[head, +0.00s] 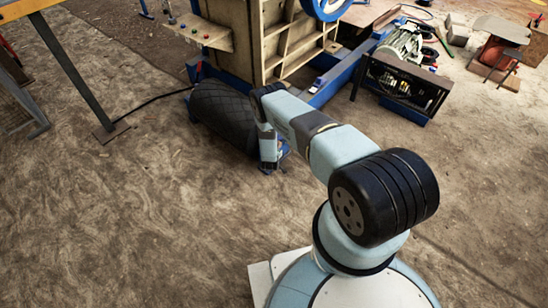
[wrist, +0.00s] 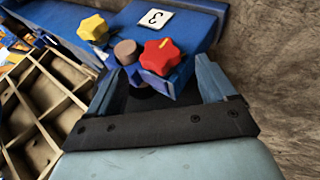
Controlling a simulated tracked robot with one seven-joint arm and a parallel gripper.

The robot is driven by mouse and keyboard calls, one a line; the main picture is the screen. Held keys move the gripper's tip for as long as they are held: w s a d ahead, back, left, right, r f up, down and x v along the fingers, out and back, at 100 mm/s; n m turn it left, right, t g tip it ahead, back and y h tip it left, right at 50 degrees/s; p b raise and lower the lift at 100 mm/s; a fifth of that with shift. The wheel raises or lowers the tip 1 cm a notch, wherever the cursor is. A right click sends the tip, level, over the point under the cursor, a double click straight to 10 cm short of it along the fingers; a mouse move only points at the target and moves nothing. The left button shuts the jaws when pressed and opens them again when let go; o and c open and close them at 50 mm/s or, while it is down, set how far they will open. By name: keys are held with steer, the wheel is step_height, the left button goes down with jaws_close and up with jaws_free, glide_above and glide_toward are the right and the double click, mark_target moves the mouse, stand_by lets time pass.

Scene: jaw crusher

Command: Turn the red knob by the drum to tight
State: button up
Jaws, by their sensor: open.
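The red knob (wrist: 160,57) is star-shaped with a small pale mark and sits on a blue beam (wrist: 195,20). It shows in the wrist view, just beyond my open gripper (wrist: 160,80). The two blue fingers are spread to either side of the knob, and I see no contact with it. In the head view, my gripper (head: 270,168) points down beside the dark ribbed drum (head: 222,112). The knob is hidden there.
A yellow star knob (wrist: 92,27) and a brown round peg (wrist: 126,51) stand left of the red knob. A white card marked 3 (wrist: 155,18) lies behind. A wooden crusher frame (head: 250,40) rises behind the drum. Open dirt floor lies at the front left.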

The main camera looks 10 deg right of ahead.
steer(key=shift+x, duration=3.4)
steer(key=shift+c, duration=0.3)
steer(key=c, duration=0.9)
